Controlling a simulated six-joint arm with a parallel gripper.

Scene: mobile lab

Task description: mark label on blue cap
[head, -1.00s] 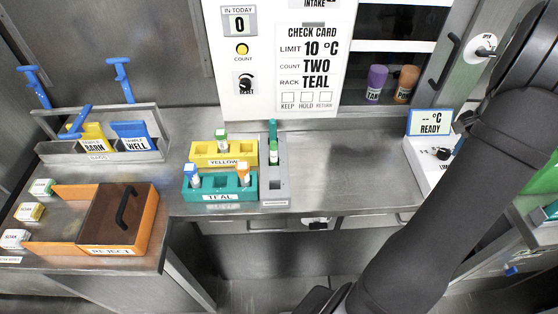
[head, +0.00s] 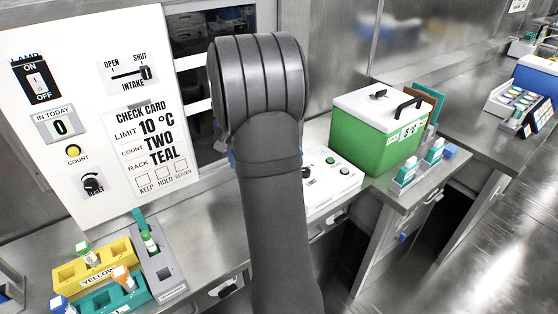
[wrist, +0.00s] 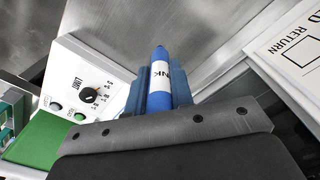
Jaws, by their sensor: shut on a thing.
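My gripper (wrist: 158,80) shows in the wrist view with blue fingers shut on a blue marker (wrist: 160,53). The marker points up and has a white label ending in "NK". A blue-capped tube (head: 59,303) stands at the left end of the teal rack (head: 128,301), at the lower left of the head view and partly cut off by the frame edge. Its label is too small to read. An orange-capped tube (head: 123,277) stands in the same rack.
A yellow rack (head: 68,272) with a green-capped tube (head: 85,252) stands behind the teal rack. A grey holder (head: 165,272) holds a green tube (head: 149,241). A white control box (head: 325,190) and a green cooler (head: 365,140) are right of my arm. The check card panel (head: 150,135) stands behind.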

